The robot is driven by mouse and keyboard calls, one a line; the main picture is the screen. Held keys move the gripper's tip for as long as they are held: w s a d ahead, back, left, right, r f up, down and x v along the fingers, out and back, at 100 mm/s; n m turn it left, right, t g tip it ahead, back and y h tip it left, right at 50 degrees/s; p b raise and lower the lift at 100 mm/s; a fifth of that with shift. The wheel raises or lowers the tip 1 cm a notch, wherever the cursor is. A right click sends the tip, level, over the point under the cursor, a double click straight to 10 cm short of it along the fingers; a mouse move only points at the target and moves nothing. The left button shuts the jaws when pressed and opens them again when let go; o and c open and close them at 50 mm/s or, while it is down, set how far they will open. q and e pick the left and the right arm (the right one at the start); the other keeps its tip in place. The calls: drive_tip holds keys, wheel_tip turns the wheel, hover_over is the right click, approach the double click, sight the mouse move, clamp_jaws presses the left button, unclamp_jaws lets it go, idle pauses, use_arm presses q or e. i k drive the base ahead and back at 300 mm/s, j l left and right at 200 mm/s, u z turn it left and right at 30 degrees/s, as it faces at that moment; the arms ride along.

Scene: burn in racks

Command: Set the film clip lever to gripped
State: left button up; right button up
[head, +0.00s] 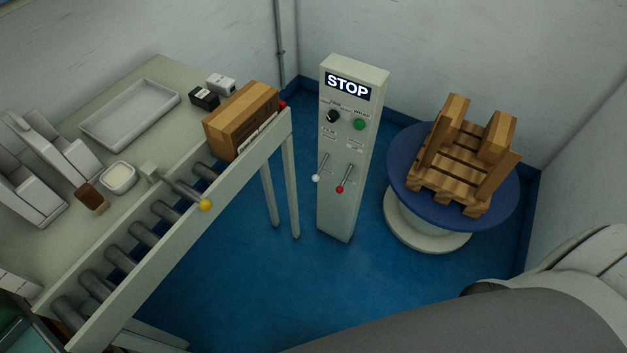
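A pale control post (342,215) stands on the blue floor in the middle of the head view. Two levers stick out of its front below small labels. The left lever has a white knob (317,178) and sits under a label that seems to start with "FILM". The right lever has a red knob (340,189); its label is too blurred to read. Both levers slope down toward the lower left. The words for the lever positions cannot be read. Neither gripper is in view.
The post has a STOP display (347,87), a black dial (333,116) and a green button (359,124). A roller conveyor (255,150) with a carton (241,120) is left. A blue turntable (400,170) holding wooden pallet-like pieces (462,165) is right. Blue floor lies clear before the post.

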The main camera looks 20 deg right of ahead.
sight(315, 178)
drive_tip(key=z, duration=1.6)
drive_tip(key=i, duration=0.45)
